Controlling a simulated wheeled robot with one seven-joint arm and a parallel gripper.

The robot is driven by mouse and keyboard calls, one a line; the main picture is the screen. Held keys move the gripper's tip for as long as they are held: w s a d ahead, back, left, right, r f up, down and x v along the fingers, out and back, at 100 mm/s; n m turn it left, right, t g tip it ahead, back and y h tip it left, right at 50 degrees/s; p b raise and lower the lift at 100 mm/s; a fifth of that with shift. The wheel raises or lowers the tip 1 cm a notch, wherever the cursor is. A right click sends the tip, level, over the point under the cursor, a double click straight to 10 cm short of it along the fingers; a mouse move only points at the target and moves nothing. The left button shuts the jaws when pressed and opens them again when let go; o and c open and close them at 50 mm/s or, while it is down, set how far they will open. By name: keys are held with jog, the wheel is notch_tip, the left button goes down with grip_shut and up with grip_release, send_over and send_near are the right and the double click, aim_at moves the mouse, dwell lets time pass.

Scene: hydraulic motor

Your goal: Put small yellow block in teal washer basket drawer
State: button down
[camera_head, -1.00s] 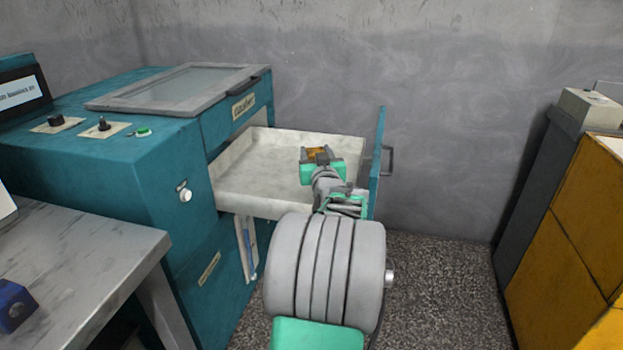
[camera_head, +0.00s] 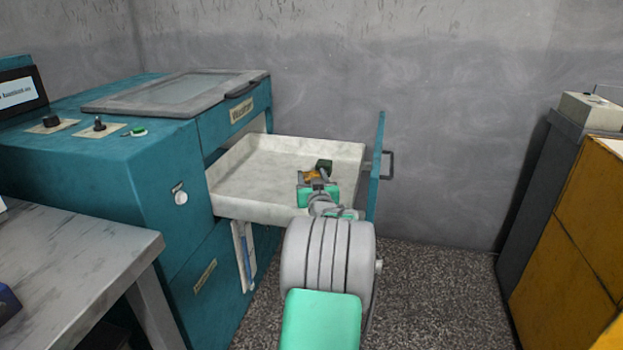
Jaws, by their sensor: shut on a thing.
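The teal washer (camera_head: 160,165) has its basket drawer (camera_head: 255,210) pulled open to the right, a pale tray with a teal front panel (camera_head: 376,175). My gripper (camera_head: 318,176) is over the right part of the tray, pointing away from the camera. It is shut on the small yellow block (camera_head: 311,175), of which only a little orange-yellow shows between the fingers. A small dark green piece (camera_head: 324,165) shows at the gripper's far end; I cannot tell what it is. The gap between block and tray floor cannot be judged.
A grey table (camera_head: 80,265) stands at the front left. A yellow cabinet (camera_head: 575,240) and a dark grey unit (camera_head: 545,190) stand at the right. The drawer's left part is bare. Speckled floor (camera_head: 440,290) is free between drawer and cabinet.

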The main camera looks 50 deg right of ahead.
jog(key=shift+f, duration=0.25)
jog(key=shift+f+b, duration=0.25)
jog(key=shift+b, duration=0.15)
jog(key=c, duration=1.1)
grip_release()
jog(key=shift+s+a+f, duration=0.1)
jog(key=shift+f, duration=0.05)
jog(key=o, duration=0.5)
jog(key=shift+f, duration=0.35)
jog(key=shift+r+p, duration=0.45)
jog(key=shift+p, duration=0.05)
jog(key=shift+r+p, duration=0.55)
jog(key=shift+p, duration=0.15)
jog(key=v, duration=0.6)
jog(key=p+v, duration=0.1)
jog(key=v, duration=0.4)
jog(key=shift+s+a+r, duration=0.2)
jog(key=shift+s+a, duration=0.05)
jog(key=shift+s, duration=0.05)
